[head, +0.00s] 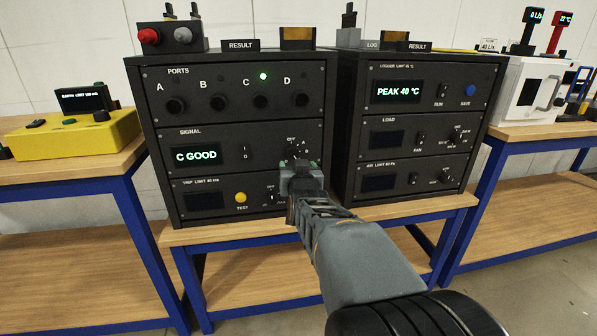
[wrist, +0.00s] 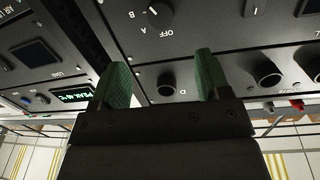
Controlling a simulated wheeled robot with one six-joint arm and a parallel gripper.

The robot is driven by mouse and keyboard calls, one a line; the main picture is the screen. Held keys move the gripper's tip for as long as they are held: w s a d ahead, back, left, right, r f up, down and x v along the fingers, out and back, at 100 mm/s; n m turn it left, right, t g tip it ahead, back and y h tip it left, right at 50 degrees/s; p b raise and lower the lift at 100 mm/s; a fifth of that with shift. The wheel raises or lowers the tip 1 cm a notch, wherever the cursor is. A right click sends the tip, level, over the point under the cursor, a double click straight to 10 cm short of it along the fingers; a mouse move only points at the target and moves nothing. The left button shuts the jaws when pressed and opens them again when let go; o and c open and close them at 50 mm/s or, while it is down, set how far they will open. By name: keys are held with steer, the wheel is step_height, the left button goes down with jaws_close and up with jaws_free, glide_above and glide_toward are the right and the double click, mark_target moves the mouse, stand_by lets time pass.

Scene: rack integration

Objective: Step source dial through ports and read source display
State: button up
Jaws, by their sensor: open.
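The source dial (head: 292,151), a round black knob marked OFF, A, B, is in the SIGNAL panel of the left rack, partly hidden by my gripper in the head view. It shows upside down at the top of the wrist view (wrist: 158,13). The source display (head: 197,155) reads "C GOOD" in green. Above it, the PORTS panel has sockets A (head: 175,105), B (head: 219,102), C (head: 261,101) and D (head: 301,100); a green lamp (head: 263,76) is lit above C. My gripper (wrist: 160,75) is open and empty, its green-padded fingers apart, in front of the rack near the dial.
Below is a trip panel with a yellow button (head: 241,198). The right rack (head: 417,125) stands close beside and its display (head: 403,92) reads "PEAK 40 °C". A yellow tester (head: 75,134) sits on the left bench. A red knob (head: 148,36) tops the left rack.

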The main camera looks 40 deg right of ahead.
steer(key=shift+v, duration=1.3)
